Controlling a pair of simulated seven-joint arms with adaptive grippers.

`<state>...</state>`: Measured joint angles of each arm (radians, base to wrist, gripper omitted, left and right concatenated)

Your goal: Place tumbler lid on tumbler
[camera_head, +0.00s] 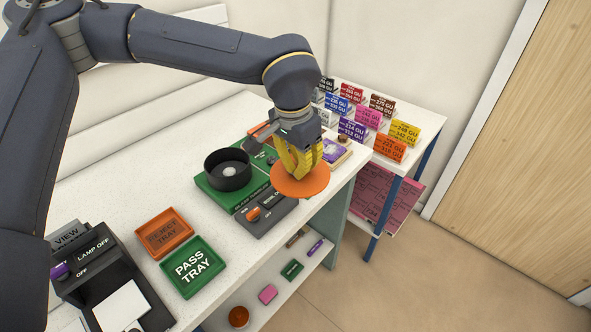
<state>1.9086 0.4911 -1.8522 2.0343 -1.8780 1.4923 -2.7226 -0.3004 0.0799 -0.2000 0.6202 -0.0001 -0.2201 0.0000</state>
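The tumbler lid (301,186) is a round orange disc. It hangs under the yellow fingers of my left gripper (300,170), which is shut on its top; the grip point itself is hidden by the fingers. The lid is held level or nearly so, above the counter's front edge and a grey switch box. The tumbler (228,176) appears to be the black, open-topped round pot on a green base (213,194), to the left of the lid and apart from it. My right gripper is not in view.
A grey switch box (262,222) sits in front of the green base. An orange reject tray (164,234) and green pass tray (193,268) lie to the left, near a black lamp viewer (110,285). Several coloured label cards stand on a side table (423,133) at right.

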